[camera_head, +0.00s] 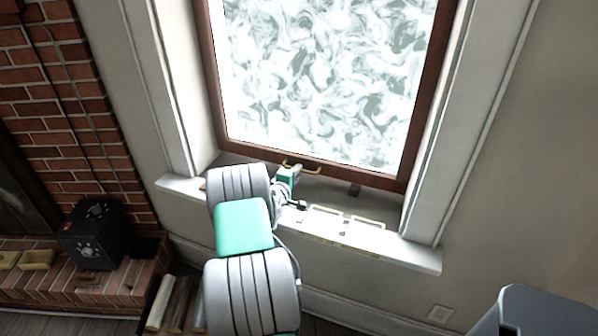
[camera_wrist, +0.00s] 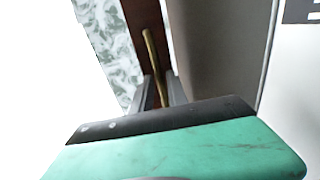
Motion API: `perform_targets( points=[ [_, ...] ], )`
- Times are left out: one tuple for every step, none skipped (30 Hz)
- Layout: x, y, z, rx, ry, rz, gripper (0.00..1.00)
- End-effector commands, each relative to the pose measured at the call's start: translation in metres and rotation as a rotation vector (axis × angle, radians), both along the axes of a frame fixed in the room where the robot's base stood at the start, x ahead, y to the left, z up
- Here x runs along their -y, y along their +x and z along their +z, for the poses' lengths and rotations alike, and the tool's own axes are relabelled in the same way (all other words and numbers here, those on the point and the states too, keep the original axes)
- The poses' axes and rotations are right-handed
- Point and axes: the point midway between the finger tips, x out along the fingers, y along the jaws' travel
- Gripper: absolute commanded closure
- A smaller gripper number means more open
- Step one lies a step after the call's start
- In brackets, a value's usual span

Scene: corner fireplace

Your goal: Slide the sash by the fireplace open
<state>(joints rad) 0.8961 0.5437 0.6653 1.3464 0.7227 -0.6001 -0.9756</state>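The sash (camera_head: 310,80) is a brown-framed window with swirled, frosted glass, to the right of the brick fireplace. A brass handle (camera_head: 311,170) sits on its bottom rail. In the wrist view the handle (camera_wrist: 150,48) runs down between my two grey fingers against the brown frame. My gripper (camera_head: 292,172) is at the handle's left part in the head view. In the wrist view my gripper (camera_wrist: 160,90) has its fingers apart, one on each side of the bar; whether they touch it I cannot tell. The fingertips are small in the head view.
A dark box (camera_head: 92,235) stands on the brick hearth at left. Logs (camera_head: 176,305) lie by the hearth. The wall right of the window is clear.

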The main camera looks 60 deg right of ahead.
Motion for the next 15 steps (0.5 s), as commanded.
perform_targets(
  points=[
    [0.009, 0.0, -0.003, 0.001, 0.0, -0.002, 0.81],
    [0.014, 0.0, -0.004, 0.001, 0.001, -0.002, 0.81],
    [0.019, 0.001, -0.004, 0.002, 0.001, -0.001, 0.81],
    [0.022, 0.002, -0.005, 0.001, 0.001, -0.001, 0.81],
    [0.024, 0.002, -0.005, 0.002, 0.001, -0.001, 0.81],
    [0.027, 0.003, -0.006, 0.002, 0.002, 0.001, 0.81],
    [0.028, 0.003, -0.006, 0.001, 0.002, 0.001, 0.81],
    [0.028, 0.003, -0.006, 0.001, 0.002, 0.002, 0.81],
    [0.028, 0.003, -0.006, 0.001, 0.002, 0.002, 0.81],
    [0.028, 0.004, -0.006, 0.001, 0.002, 0.002, 0.81],
    [0.028, 0.004, -0.006, 0.001, 0.002, 0.002, 0.81],
    [0.028, 0.004, -0.006, 0.001, 0.002, 0.002, 0.81],
    [0.028, 0.004, -0.006, 0.001, 0.002, 0.002, 0.81],
    [0.028, 0.004, -0.006, 0.002, 0.002, 0.002, 0.82],
    [0.028, 0.004, -0.006, 0.002, 0.002, 0.002, 0.85]
  ],
)
